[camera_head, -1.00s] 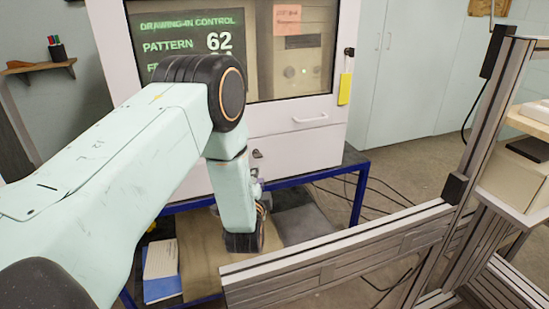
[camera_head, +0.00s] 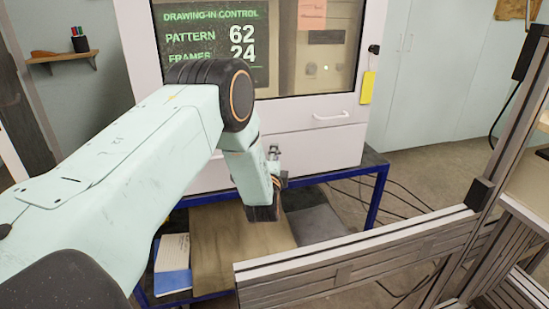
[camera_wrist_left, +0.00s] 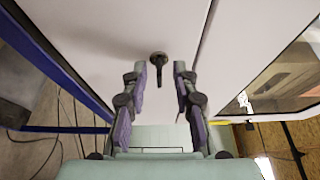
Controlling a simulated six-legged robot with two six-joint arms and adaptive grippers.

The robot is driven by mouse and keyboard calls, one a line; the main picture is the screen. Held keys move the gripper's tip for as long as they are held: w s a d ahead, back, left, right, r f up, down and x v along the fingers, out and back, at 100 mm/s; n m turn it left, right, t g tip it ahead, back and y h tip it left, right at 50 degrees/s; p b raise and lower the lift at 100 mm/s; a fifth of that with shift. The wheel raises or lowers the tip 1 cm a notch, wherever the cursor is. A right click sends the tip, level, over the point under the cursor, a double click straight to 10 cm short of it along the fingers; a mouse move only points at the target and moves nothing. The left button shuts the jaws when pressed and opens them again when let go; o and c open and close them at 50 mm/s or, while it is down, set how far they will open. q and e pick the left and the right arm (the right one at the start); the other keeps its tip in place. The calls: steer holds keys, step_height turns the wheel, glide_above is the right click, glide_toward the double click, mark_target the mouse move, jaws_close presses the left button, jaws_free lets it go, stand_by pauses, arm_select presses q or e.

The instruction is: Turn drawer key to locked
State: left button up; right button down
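The drawer key (camera_wrist_left: 158,62) is a small dark key in a round lock on a white panel in the left wrist view. My left gripper (camera_wrist_left: 159,72) is open, with one purple-padded finger on each side of the key and visible gaps between. In the head view my left gripper (camera_head: 273,154) is small and partly hidden by my wrist, close to the front of the white cabinet. The key cannot be made out clearly there. The white drawer front (camera_head: 300,139) has a pale handle (camera_head: 331,115) and looks closed. My right gripper is not in view.
The cabinet's screen (camera_head: 212,42) reads pattern 62, frames 24. A yellow tag (camera_head: 368,87) hangs at its right edge. A blue-framed stand (camera_head: 376,200) holds the cabinet, with a blue book (camera_head: 173,283) low down. A metal rail (camera_head: 350,262) crosses at front right.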

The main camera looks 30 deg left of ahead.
arm_select(q)
steer(key=shift+w+a+f, duration=0.1)
steer(key=shift+w+f, duration=0.05)
steer(key=shift+w, duration=0.3)
steer(key=shift+s+r, duration=0.2)
steer(key=c, duration=0.4)
jaws_close()
